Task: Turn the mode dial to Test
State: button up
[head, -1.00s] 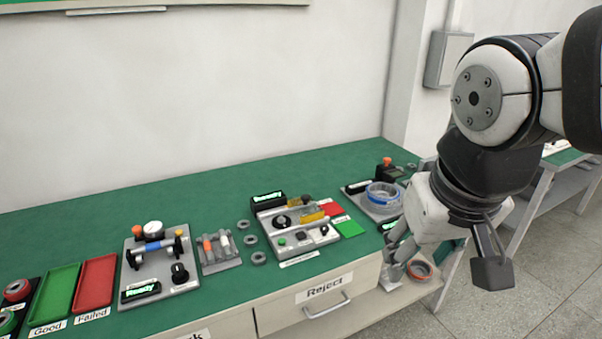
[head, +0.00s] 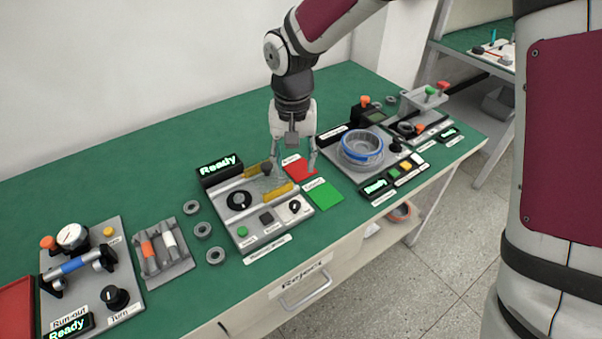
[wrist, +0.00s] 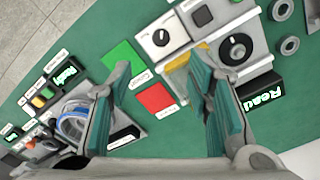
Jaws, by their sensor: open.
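The middle station (head: 262,222) has a small black knob (head: 295,207) on a white plate at its right front; it also shows in the wrist view (wrist: 161,37). A larger black round dial (head: 239,200) sits at the station's left, also in the wrist view (wrist: 236,48). The labels are too small to read, so I cannot tell which one is the mode dial. The station display (head: 220,165) reads Ready. My gripper (head: 294,165) is open and empty, pointing down above the station's back right, behind the small knob. In the wrist view its fingers (wrist: 162,65) are apart, with no knob between them.
A red pad (head: 299,170) and a green pad (head: 326,194) lie right of the station. A station with a blue-ringed part (head: 361,150) stands further right. Loose rings (head: 203,230) and a run-out station (head: 85,270) with its own knob (head: 115,298) are left.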

aim_at(295, 204)
notch_tip(295, 204, down, 14)
jog(key=shift+w+f, duration=0.1)
jog(key=shift+w, duration=0.05)
dwell(0.4)
grip_shut()
